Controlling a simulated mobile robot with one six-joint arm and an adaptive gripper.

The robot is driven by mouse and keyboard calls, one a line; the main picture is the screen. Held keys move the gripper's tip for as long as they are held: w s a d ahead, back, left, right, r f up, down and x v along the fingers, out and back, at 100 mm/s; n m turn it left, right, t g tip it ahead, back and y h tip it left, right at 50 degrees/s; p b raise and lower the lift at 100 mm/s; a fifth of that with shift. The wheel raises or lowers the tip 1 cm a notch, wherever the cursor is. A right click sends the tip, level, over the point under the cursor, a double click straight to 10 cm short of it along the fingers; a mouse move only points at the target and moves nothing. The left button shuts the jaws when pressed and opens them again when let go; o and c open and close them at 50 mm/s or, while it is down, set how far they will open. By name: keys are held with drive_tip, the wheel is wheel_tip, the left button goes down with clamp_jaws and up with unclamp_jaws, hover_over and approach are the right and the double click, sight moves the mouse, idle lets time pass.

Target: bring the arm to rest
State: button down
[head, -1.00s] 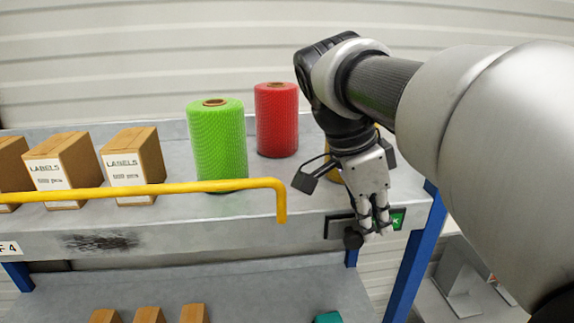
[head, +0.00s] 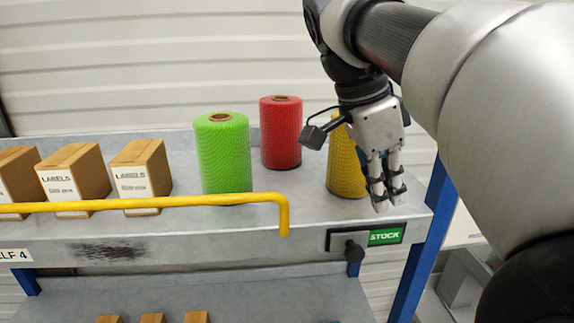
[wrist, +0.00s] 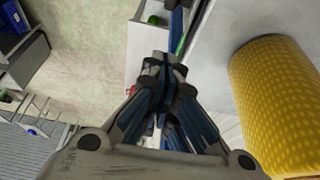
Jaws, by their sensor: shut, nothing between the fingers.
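My gripper (head: 388,200) hangs pointing down at the right end of the upper shelf in the head view, in front of the yellow net roll (head: 345,170). Its fingers are shut with nothing between them. In the wrist view the closed fingers (wrist: 160,65) fill the middle, and the yellow roll (wrist: 275,100) stands close on the right, apart from them. My arm reaches in from the right of the head view and hides part of the yellow roll.
A green roll (head: 223,155) and a red roll (head: 281,133) stand on the shelf (head: 260,222). Labels boxes (head: 140,175) stand at left. A yellow rail (head: 150,202) runs along the front edge. A black knob (head: 354,250) sits beside the green STOCK sign (head: 386,236).

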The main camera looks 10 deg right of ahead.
drive_tip(key=s+a+f+n+t+y, duration=0.2)
drive_tip(key=s+a+f+n+t, duration=0.15)
drive_tip(key=s+f+n, duration=0.4)
drive_tip(key=s+a+f+n+t+y, duration=0.2)
drive_tip(key=s+a+f+n, duration=0.2)
drive_tip(key=f+n, duration=0.6)
wheel_tip(320, 180, down, 31)
drive_tip(key=s+n+b, duration=0.1)
drive_tip(key=s+b, duration=0.1)
drive_tip(key=b, duration=2.6)
drive_tip(key=shift+s+g+b, duration=0.2)
drive_tip(key=shift+g+b, duration=0.1)
drive_tip(key=shift+g, duration=0.05)
drive_tip(key=shift+a, duration=0.1)
